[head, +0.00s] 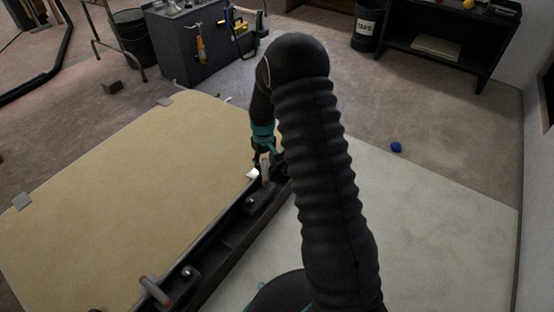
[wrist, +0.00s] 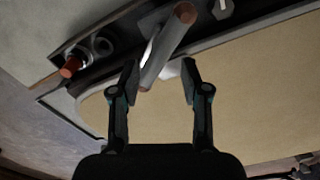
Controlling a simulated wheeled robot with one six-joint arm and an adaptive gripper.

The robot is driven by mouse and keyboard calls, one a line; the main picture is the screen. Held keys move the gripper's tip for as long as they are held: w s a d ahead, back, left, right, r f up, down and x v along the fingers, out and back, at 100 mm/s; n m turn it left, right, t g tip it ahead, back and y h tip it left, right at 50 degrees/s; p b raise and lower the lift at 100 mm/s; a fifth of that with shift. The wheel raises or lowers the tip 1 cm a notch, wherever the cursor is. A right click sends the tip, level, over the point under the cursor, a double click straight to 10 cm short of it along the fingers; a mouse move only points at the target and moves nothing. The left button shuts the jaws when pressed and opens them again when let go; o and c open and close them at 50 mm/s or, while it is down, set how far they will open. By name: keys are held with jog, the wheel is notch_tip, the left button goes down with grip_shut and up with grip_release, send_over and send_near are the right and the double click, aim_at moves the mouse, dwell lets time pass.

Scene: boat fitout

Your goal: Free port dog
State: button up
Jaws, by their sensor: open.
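My gripper (wrist: 160,72) is open, its two fingers apart on either side of the lower end of a grey dog lever (wrist: 165,50) with a reddish-brown end. I cannot tell whether either finger touches the lever. In the head view this dog lever (head: 265,172) stands at the far part of the dark rail, just below my gripper (head: 262,158). A second dog lever (head: 154,291) lies near the front end of the rail. My arm hides part of the rail's far end.
An orange-ended fitting (wrist: 70,67) sits on the rail in the wrist view. A blue ball (head: 396,147) lies on the floor at right. A tool cabinet (head: 190,50) stands behind.

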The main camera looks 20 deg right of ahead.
notch_tip(320, 180, up, 5)
jog(key=shift+f, duration=0.1)
jog(key=shift+m+g, duration=0.6)
jog(key=shift+g, duration=0.1)
jog(key=s, duration=0.5)
jog(key=shift+f, duration=0.25)
jog(key=s+r+m, duration=0.1)
jog(key=s+r, duration=0.9)
jog(key=r, duration=0.3)
jog(key=shift+s+t+p, duration=0.3)
jog(key=shift+s+p, duration=0.05)
jog(key=shift+p, duration=0.1)
jog(key=shift+d+r, duration=0.1)
